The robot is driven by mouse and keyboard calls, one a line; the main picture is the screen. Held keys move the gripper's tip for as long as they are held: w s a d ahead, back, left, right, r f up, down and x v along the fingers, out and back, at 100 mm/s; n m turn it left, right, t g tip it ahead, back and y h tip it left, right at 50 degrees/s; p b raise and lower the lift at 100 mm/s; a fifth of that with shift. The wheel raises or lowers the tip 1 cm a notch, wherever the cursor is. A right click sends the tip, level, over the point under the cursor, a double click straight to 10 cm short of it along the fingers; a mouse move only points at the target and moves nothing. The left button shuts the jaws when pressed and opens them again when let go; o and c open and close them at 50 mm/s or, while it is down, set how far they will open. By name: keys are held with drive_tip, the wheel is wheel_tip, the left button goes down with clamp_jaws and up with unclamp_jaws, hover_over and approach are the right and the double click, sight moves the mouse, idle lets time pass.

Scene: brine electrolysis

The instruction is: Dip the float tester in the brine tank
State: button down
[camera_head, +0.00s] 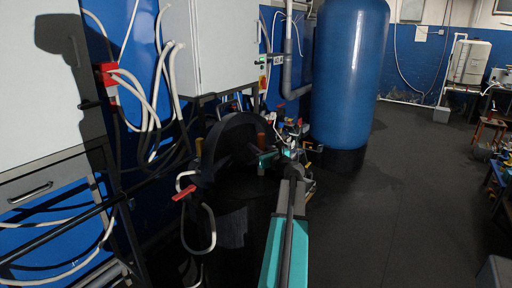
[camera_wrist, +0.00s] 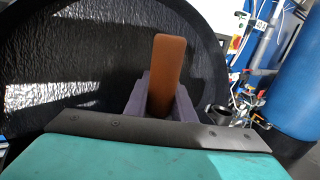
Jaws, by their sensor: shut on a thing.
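My gripper (camera_wrist: 160,98) is shut on an orange-brown, flat upright bar, the float tester (camera_wrist: 168,62). Its upper part stands up between the grey fingers in the wrist view; its lower end is hidden. In the head view, the float tester shows as a small orange piece (camera_head: 261,139) by my gripper (camera_head: 262,155). The dark brine tank (camera_head: 232,215) stands below, with a round black rim or lid (camera_head: 225,135) behind my gripper. A large black curved surface (camera_wrist: 75,60) fills the wrist view behind the bar. I cannot tell whether the tester touches brine.
A tall blue vessel (camera_head: 348,75) stands behind and to the right, beside pipes and small valves (camera_head: 292,130). A grey-white cabinet (camera_head: 215,45) and hanging cables (camera_head: 150,100) are at left. A red-handled valve (camera_head: 184,192) is by the tank. The floor (camera_head: 400,200) at right is clear.

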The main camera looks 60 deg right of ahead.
drive_tip(key=shift+f+b, duration=1.3)
drive_tip(key=shift+f, duration=0.9)
drive_tip(key=shift+r, duration=0.1)
idle(1.3)
